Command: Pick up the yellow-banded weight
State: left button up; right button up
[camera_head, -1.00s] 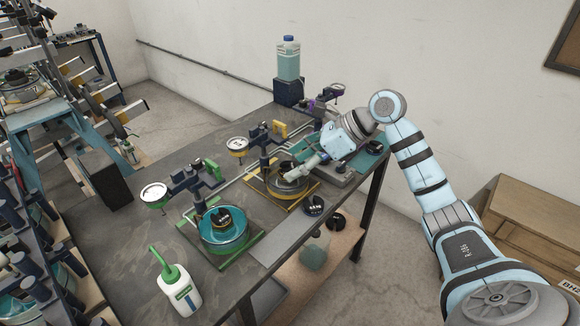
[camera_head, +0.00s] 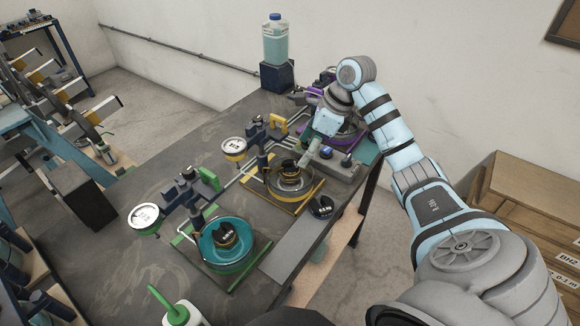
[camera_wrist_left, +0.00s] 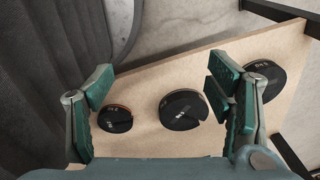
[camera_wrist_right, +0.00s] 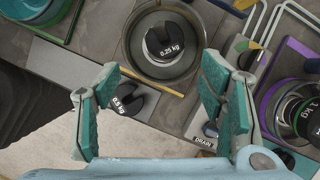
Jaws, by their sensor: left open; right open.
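Several black weights are in view; I cannot make out a clear yellow band on any. A weight marked 0.25 kg (camera_wrist_right: 162,40) sits in the yellow station's bowl (camera_head: 314,186). A weight marked 0.5 kg (camera_wrist_right: 127,99) lies on the grey strip at the table edge, also in the head view (camera_head: 321,206). My right gripper (camera_wrist_right: 158,85) is open and empty above this area; in the head view it (camera_head: 308,155) is by the yellow bowl. My left gripper (camera_wrist_left: 162,88) is open and empty over a wooden shelf with a small orange-edged weight (camera_wrist_left: 115,119) and two larger ones (camera_wrist_left: 182,110).
A green station's bowl (camera_head: 227,243) holds another weight. A purple station's weight marked 1 kg (camera_wrist_right: 308,120) is at the right. Scale posts crowd the table's middle. A blue-capped bottle (camera_head: 275,42) stands at the back, a green-topped bottle (camera_head: 176,314) in front.

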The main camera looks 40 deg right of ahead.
jog(key=x, duration=0.3)
jog(key=w+p+x, duration=0.1)
jog(key=x, duration=0.3)
jog(key=shift+w+f, duration=0.1)
jog(key=shift+c, duration=0.7)
jog(key=c, duration=1.2)
notch_tip(320, 180, up, 9)
notch_tip(320, 180, up, 5)
jog(key=p, duration=0.4)
send_over(294, 166)
pick_arm(q)
jog(key=r, duration=0.2)
jog(key=w+r, duration=0.1)
jog(key=r, duration=0.1)
jog(key=shift+r, duration=0.35)
pick_arm(e)
jog(key=shift+d+f, duration=0.1)
pick_arm(q)
jog(key=shift+b, duration=0.3)
